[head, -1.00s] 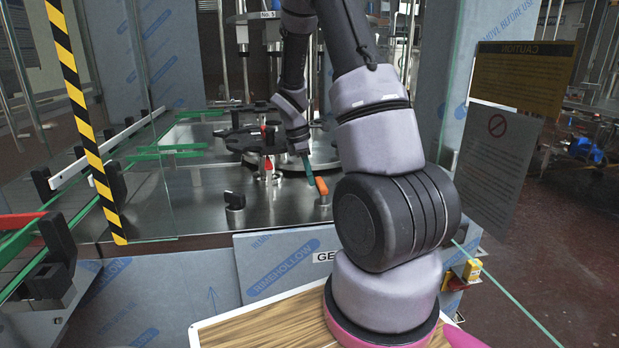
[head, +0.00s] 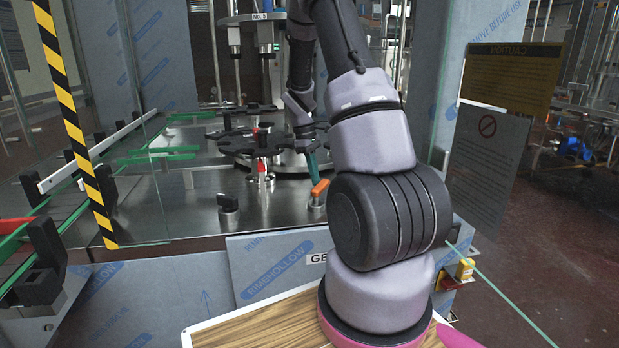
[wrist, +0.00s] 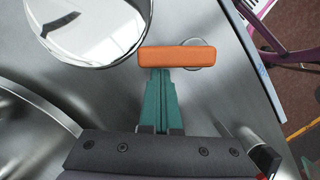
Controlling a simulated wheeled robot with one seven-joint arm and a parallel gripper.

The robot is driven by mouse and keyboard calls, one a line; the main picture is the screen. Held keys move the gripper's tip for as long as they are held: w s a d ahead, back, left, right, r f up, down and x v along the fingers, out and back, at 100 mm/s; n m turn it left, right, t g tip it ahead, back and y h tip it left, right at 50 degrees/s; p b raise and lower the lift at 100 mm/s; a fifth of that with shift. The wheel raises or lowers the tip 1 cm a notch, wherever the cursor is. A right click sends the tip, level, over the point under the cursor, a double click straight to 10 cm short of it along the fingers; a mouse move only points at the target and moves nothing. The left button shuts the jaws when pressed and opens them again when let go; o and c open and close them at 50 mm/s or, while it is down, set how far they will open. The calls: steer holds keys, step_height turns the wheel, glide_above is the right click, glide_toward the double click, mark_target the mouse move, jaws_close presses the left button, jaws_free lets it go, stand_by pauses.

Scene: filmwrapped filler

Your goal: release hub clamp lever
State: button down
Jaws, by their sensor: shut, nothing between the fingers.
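An orange lever (head: 320,188) sits on a short round metal post on the steel deck, at the middle of the head view. In the wrist view the orange lever (wrist: 177,56) lies crosswise just beyond my fingertips. My gripper (wrist: 160,72) has teal fingers that are shut together and empty. The fingertips are at the near side of the lever, left of its middle; I cannot tell whether they touch it. In the head view my gripper (head: 313,173) points down at the lever.
A black star wheel (head: 240,145) with a red-topped post (head: 262,165) stands left of my gripper. A black knob (head: 228,203) is nearer the deck's front. A glass panel with a striped edge (head: 75,120) stands at left, and hanging signs (head: 487,155) at right.

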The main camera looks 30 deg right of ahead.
steer(key=m, duration=0.1)
steer(key=s+d+m, duration=0.1)
steer(key=m, duration=0.1)
steer(key=d+m+y, duration=0.1)
steer(key=shift+s+m, duration=0.3)
steer(key=shift+m, duration=0.1)
steer(key=shift+s+d+m+y, duration=0.35)
steer(key=shift+s+m, duration=0.25)
steer(key=shift+m, duration=0.65)
steer(key=shift+s+d+m+y, duration=0.3)
steer(key=shift+s+m, duration=0.25)
steer(key=shift+m, duration=0.7)
steer(key=shift+w, duration=0.35)
steer(key=w, duration=0.2)
steer(key=w+d, duration=0.1)
steer(key=shift+w+r, duration=0.35)
steer(key=shift+w, duration=0.05)
steer(key=v, duration=0.9)
steer(key=shift+s+a+r, duration=0.1)
